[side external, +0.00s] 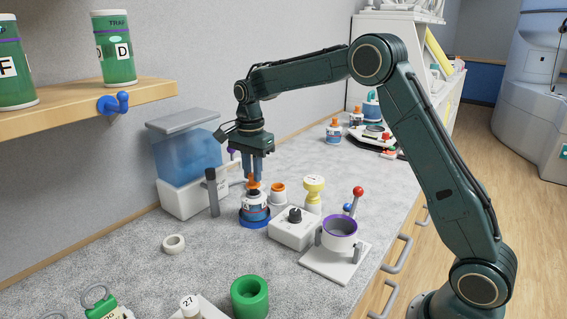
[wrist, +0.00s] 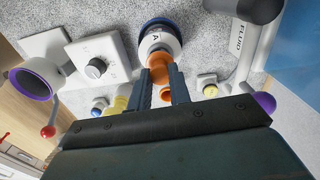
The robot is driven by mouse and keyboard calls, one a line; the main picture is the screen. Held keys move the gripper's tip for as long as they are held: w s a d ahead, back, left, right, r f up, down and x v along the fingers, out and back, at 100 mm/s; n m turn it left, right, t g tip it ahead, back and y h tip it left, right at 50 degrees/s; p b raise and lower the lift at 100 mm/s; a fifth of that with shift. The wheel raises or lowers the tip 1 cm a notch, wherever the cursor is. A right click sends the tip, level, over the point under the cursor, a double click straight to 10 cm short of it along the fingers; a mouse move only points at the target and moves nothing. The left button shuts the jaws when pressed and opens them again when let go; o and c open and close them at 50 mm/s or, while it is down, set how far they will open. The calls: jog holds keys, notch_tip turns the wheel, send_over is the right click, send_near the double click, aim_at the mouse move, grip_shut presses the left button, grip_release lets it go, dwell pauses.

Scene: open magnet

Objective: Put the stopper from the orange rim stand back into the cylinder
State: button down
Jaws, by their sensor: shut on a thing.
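The cylinder (side external: 255,208) is white and blue with a label, and stands upright in a blue base ring (side external: 256,224). It also shows at the top of the wrist view (wrist: 157,42). My gripper (side external: 252,180) points down right over it, with its fingers shut on the orange stopper (side external: 253,187). In the wrist view the stopper (wrist: 160,72) sits between the fingertips at the cylinder's mouth. I cannot tell how deep it is in. The orange rim stand (side external: 278,191) is just right of the cylinder, with no stopper visible on it.
A white box with a black knob (side external: 294,214) and a purple-rimmed cup on a stand (side external: 339,232) are to the right. A yellow-topped piece (side external: 314,186) stands behind. A grey upright handle (side external: 212,192) and a blue tank (side external: 187,155) are left. A white ring (side external: 173,243) lies on open counter.

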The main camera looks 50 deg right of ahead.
aim_at(252, 174)
jog(key=shift+f, duration=0.95)
jog(key=shift+f, duration=0.15)
jog(key=c, duration=1.3)
grip_release()
notch_tip(252, 174, up, 12)
jog(key=shift+r, duration=0.2)
